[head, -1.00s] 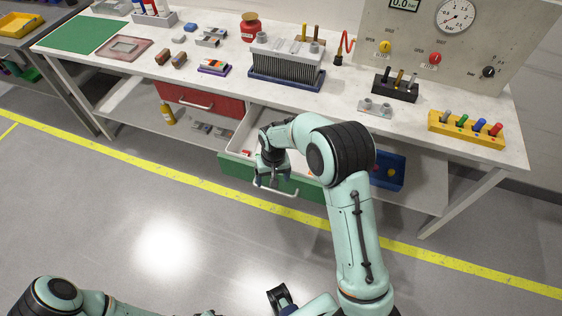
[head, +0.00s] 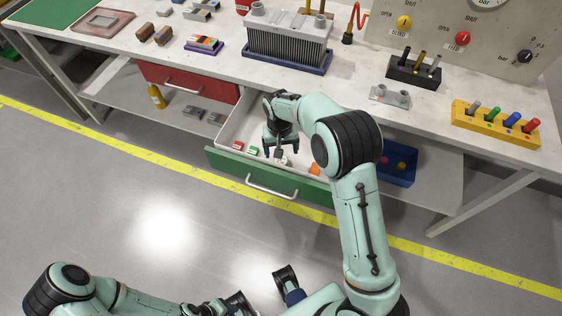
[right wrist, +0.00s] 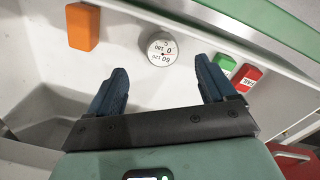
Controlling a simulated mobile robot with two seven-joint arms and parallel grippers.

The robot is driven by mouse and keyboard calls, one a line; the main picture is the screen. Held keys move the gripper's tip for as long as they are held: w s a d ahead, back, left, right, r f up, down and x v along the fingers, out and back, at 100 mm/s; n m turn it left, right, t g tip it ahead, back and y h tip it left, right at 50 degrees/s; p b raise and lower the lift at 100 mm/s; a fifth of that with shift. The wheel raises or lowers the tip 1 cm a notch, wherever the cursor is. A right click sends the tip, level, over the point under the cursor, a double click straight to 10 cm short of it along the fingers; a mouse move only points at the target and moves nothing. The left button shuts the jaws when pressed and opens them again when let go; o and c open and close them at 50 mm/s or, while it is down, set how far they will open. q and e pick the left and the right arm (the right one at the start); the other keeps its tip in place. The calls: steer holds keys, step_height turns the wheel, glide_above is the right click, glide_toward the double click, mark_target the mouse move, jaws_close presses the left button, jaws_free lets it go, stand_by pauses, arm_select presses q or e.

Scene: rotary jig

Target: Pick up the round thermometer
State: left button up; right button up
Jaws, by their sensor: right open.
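The round thermometer (right wrist: 161,48) is a small white dial with a grey rim, lying face up on the pale floor of the open drawer. In the head view it shows partly as a small pale disc (head: 282,160) below my right gripper (head: 281,151). In the right wrist view my right gripper (right wrist: 161,70) is open and empty. The dial lies just beyond the gap between its two blue fingertips, roughly centred and not gripped. My left arm is at the bottom left of the head view; the state of its gripper is unclear there.
The green-fronted drawer (head: 235,172) has low walls around the gripper. An orange block (right wrist: 83,27) lies to one side of the dial, a green block (right wrist: 224,64) and a red block (right wrist: 245,78) to the other. The worktop (head: 345,85) overhangs behind.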

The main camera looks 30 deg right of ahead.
mark_target(281, 162)
steer(key=shift+w+d+f, duration=0.1)
steer(key=shift+w+f, duration=0.1)
steer(key=shift+f, duration=1.6)
steer(key=shift+w+d+f, duration=0.1)
steer(key=shift+w+f, duration=0.05)
steer(key=shift+f, duration=1.6)
steer(key=c, duration=1.2)
